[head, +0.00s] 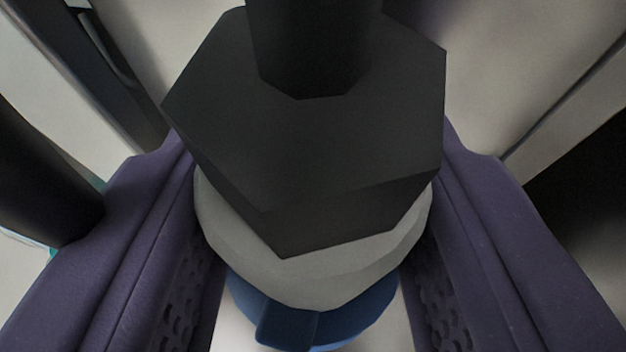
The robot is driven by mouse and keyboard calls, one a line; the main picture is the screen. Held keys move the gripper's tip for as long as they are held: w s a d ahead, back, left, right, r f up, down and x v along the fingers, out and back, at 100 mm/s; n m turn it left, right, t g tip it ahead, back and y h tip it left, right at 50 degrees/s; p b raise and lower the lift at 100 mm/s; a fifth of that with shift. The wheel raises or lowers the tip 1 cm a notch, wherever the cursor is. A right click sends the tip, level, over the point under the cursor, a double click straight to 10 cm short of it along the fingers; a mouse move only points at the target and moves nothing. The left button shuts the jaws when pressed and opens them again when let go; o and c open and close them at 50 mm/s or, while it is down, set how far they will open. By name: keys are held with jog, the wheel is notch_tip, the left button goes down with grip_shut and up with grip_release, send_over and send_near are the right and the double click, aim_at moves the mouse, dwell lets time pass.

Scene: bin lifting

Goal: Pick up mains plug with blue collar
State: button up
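The mains plug with the blue collar (345,325) fills the middle of the head view. A black stem (315,45) tops its black hexagonal body (315,135). Below come a pale grey ring (330,280) and the blue collar with a raised tab. My gripper (313,215) has its two purple fingers on either side of the plug. Their textured inner faces lie close against the ring and collar, with no clear gap, and look shut on it. The black body overlaps the fingers and hides part of the contact. The plug's underside is hidden.
Blurred pale walls or panels (520,60) lie behind the plug. A dark edge (110,50) runs along the upper left, and a dark shape (580,190) lies at the right. Pale surface shows in a small strip below the collar.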

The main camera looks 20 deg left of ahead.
aim_at(311, 133)
jog(key=shift+r, duration=0.45)
notch_tip(311, 133, up, 3)
jog(key=shift+f+p, duration=0.2)
jog(key=shift+p, duration=0.7)
jog(key=s+f+p+v, duration=0.1)
jog(key=f+p+v, duration=0.2)
jog(key=v, duration=1.3)
jog(key=shift+d+p, duration=0.25)
jog(key=shift+p, duration=0.3)
jog(key=shift+s, duration=0.15)
